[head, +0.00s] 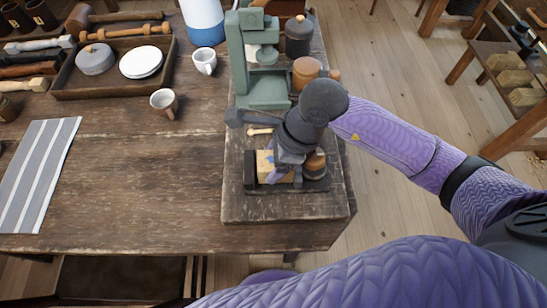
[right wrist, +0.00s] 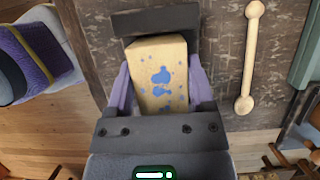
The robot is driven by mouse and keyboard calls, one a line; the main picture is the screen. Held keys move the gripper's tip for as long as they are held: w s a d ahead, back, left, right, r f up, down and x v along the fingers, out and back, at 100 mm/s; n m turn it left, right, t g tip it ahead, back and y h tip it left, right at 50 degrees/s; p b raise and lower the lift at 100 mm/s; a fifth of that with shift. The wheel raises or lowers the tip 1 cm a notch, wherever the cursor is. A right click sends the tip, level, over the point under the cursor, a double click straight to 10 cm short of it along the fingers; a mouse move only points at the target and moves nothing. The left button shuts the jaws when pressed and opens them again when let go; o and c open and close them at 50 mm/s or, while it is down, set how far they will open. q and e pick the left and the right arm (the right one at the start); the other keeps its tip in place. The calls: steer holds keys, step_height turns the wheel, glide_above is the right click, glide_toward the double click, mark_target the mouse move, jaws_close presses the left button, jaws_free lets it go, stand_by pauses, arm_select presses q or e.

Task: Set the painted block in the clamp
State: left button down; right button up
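The painted block (head: 264,162) is pale wood with blue splotches, and it fills the middle of the right wrist view (right wrist: 160,75). My right gripper (head: 272,170) has its purple fingers (right wrist: 160,88) along both sides of the block, apparently shut on it. The clamp (head: 250,172) is a dark vise with a round wooden knob (head: 316,164), at the front of the raised board. The block is over the clamp, close to its dark end jaw (right wrist: 155,20). My wrist hides part of the clamp, so I cannot tell whether the block rests on its bed. My left gripper is out of view.
A small turned wooden spool (right wrist: 249,60) lies beside the clamp. A green press (head: 262,88), a lidded wooden pot (head: 305,70) and a dark jar (head: 298,36) stand behind. Cups (head: 164,102), a tray (head: 64,93) and a striped cloth (head: 40,165) are left; the table's front middle is clear.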

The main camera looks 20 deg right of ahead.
steer(key=o, duration=0.4)
steer(key=shift+c, duration=0.2)
arm_select(q)
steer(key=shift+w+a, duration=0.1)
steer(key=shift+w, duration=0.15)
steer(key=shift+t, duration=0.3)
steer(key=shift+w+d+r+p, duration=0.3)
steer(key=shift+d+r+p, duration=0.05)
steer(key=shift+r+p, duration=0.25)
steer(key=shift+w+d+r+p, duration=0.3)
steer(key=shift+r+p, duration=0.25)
steer(key=shift+p, duration=0.05)
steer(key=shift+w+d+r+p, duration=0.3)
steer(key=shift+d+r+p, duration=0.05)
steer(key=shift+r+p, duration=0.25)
arm_select(e)
steer(key=v, duration=1.2)
